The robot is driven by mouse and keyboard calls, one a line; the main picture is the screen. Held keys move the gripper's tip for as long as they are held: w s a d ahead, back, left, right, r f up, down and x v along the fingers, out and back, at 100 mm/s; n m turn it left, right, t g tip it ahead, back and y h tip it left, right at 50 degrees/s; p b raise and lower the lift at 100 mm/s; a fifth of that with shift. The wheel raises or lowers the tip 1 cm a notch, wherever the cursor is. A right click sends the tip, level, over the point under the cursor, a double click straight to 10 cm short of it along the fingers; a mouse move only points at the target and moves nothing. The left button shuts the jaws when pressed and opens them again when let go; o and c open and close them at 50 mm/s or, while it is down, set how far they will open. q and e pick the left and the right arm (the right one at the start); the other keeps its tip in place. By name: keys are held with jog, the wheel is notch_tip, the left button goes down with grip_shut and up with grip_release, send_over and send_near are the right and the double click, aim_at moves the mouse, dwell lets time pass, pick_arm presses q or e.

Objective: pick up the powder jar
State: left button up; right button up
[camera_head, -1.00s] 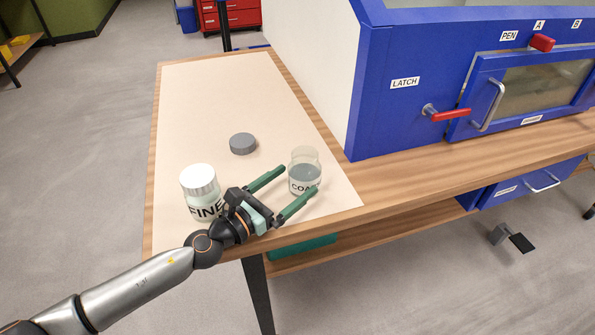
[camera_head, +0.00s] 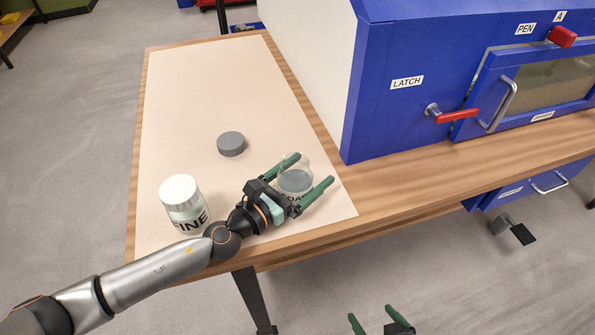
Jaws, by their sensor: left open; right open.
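A clear open jar of grey powder (camera_head: 294,181), its label partly hidden, stands upright on the pale mat near the table's front right. My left gripper (camera_head: 315,175) is open with its green fingers on either side of this jar. I cannot tell whether the fingers touch it. A white-lidded jar marked FINE (camera_head: 184,205) stands to the left of the gripper, beside my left arm. A grey lid (camera_head: 231,144) lies on the mat behind.
The pale mat (camera_head: 190,90) covers the wooden table (camera_head: 420,180) on the left and is mostly clear. A blue cabinet (camera_head: 385,125) with a LATCH label and red handle (camera_head: 455,115) stands to the right. The table's front edge runs just below the jars.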

pick_arm(q)
jog(key=shift+s, duration=0.1)
jog(key=shift+c, duration=0.7)
grip_shut()
